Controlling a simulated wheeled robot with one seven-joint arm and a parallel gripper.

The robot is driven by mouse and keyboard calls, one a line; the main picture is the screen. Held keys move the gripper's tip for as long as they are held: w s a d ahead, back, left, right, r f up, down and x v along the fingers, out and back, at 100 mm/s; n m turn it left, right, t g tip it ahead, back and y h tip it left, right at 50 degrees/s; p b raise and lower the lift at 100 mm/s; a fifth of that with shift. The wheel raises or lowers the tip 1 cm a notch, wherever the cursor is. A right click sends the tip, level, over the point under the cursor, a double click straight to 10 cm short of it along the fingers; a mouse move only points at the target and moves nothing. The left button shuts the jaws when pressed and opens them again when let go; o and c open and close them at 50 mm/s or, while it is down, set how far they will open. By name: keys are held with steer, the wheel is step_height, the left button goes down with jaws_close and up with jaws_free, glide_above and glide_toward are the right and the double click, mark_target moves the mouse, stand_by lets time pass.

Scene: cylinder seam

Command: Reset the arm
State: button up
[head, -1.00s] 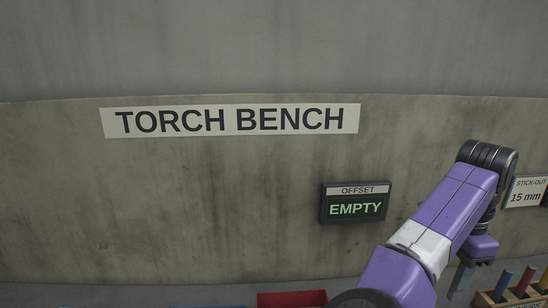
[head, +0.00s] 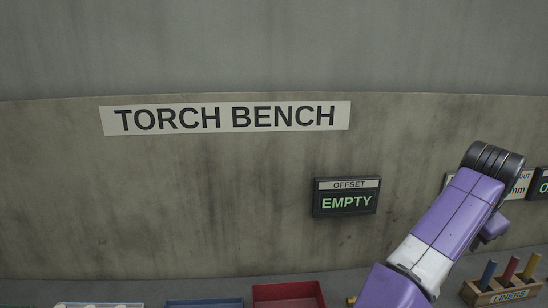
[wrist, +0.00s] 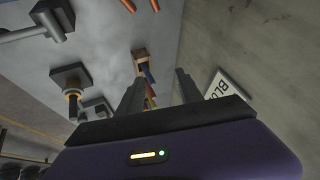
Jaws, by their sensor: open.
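My arm (head: 445,222), purple with a white band, rises from the bottom right of the head view to a black joint, then bends down. My gripper is hidden behind the arm in that view. In the wrist view my gripper (wrist: 158,76) shows two dark fingers spread apart. The gap between them is empty. Beyond the fingers lies the wooden liner rack (head: 500,293), which also shows in the wrist view (wrist: 139,56).
A red tray (head: 288,292) and a blue tray (head: 204,303) stand along the bench. An offset display (head: 346,197) on the wall reads EMPTY. A black stand (wrist: 70,76) with a yellow-ringed piece is left of the fingers in the wrist view.

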steer(key=d+r+n+t+h+b, duration=0.1)
steer(key=d+r+n+t+h, duration=0.15)
steer(key=d+h, duration=0.3)
steer(key=s+a+f+n+t+y+b, duration=0.1)
steer(key=s+a+f+n+t+y, duration=0.1)
steer(key=s+a+f+n+t, duration=0.4)
steer(key=s+a+f+n+t+y+b, duration=0.2)
steer(key=s+a+n+t+y, duration=0.15)
steer(key=a, duration=0.45)
steer(key=s+a+f+n+t+y+b, duration=0.1)
steer(key=s+a+f+n+t+y, duration=0.1)
steer(key=s+a+f+n+t, duration=0.35)
steer(key=s+a+f+g+y+b, duration=0.1)
steer(key=s+a+f, duration=0.3)
steer(key=s, duration=0.5)
steer(key=s+a+f+g+y+b, duration=0.1)
steer(key=s+a+f, duration=0.4)
steer(key=s, duration=0.5)
steer(key=s+a+f+m+g+y+b, duration=0.1)
steer(key=s+a+f+g, duration=0.3)
steer(key=s, duration=0.6)
steer(key=shift+s+a+f+g+b, duration=0.2)
steer(key=shift+a+f+g+b, duration=0.15)
steer(key=shift+f+g+b, duration=0.35)
